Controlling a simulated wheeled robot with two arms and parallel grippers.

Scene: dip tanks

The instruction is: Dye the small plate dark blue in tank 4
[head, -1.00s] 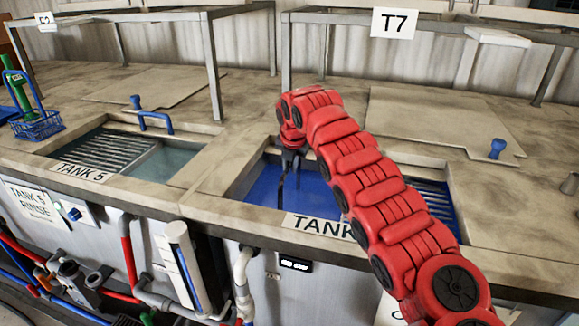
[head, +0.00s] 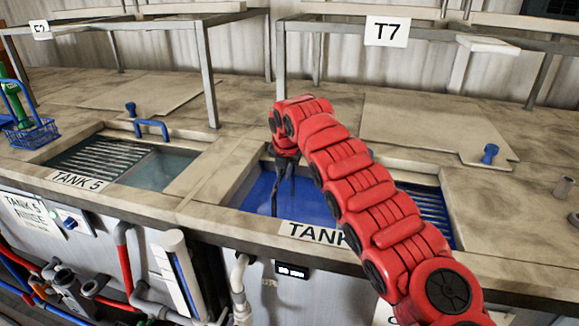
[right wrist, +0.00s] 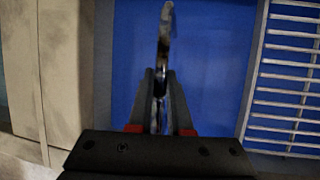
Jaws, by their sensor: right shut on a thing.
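My right gripper (head: 282,188) reaches down over the tank of blue liquid (head: 312,200), whose label (head: 312,233) reads "TANK", with the number hidden by my arm. In the right wrist view the gripper (right wrist: 160,85) is shut on a thin, greyish thing (right wrist: 166,28), seen nearly edge-on, which fits the small plate. The blue liquid (right wrist: 215,60) fills the space behind it. I cannot tell whether the plate touches the liquid. In the head view it does not show clearly from the dark fingers. My left gripper is out of view.
A slatted rack (right wrist: 290,80) lies to the right of the gripper, and the tan tank edge (right wrist: 60,70) to the left. Tank 5 (head: 165,170) lies at the left, with a blue handle (head: 152,127). A frame labelled T7 (head: 387,31) stands behind.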

